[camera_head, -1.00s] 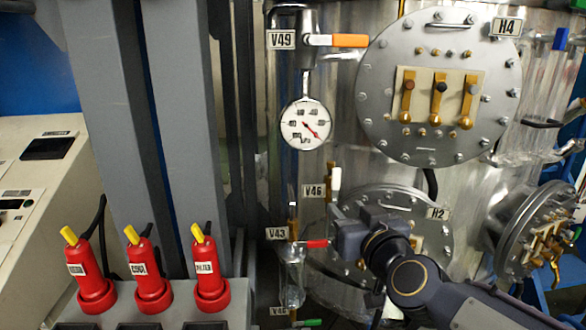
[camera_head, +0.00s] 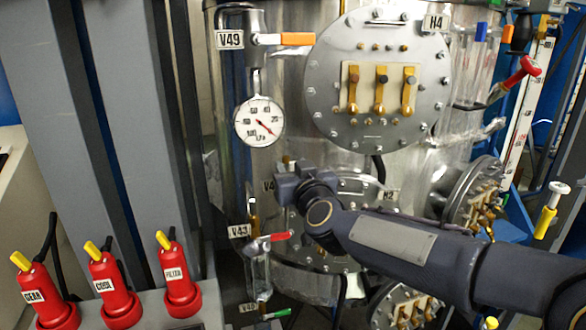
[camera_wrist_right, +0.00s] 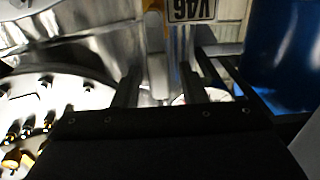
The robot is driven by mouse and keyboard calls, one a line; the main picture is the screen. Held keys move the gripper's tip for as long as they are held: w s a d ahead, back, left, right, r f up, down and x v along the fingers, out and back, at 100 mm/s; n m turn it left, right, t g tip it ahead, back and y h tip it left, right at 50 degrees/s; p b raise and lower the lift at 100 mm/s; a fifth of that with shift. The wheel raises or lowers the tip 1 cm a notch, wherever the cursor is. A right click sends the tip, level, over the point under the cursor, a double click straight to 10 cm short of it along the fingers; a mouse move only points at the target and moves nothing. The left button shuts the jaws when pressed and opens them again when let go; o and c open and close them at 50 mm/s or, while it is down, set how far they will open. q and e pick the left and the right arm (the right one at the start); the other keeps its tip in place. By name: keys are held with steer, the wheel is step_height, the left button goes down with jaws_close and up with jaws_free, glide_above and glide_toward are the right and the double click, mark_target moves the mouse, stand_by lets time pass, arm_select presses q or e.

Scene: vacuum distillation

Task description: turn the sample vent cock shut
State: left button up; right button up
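The V46 tag (camera_wrist_right: 190,9) and part of a yellow-orange piece (camera_wrist_right: 155,8) show just beyond the fingertips. I cannot tell whether the fingers touch anything. No tag reads "sample vent". Other cocks in the head view are V49 with an orange lever (camera_head: 297,39), V43 with a red lever (camera_head: 280,237) and a lower green-levered one (camera_head: 277,314). My left gripper is out of view.
A round dial gauge (camera_head: 259,121) hangs below V49. The bolted H4 cover (camera_head: 330,60) is above my right arm, and the H2 cover is partly behind the gripper. Several red plugs (camera_head: 110,290) stand at lower left. A blue drum (camera_wrist_right: 283,50) shows in the wrist view.

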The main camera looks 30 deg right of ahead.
jaws_close()
steer(key=shift+d, duration=0.1)
stand_by(0.4)
steer(key=s+d+f+m+b, duration=0.1)
steer(key=d+f+m+b, duration=0.4)
steer(key=m+b, duration=0.7)
steer(key=shift+s+d+f+m, duration=0.25)
steer(key=shift+f+m, duration=0.3)
steer(key=shift+m, duration=2.35)
jaws_free()
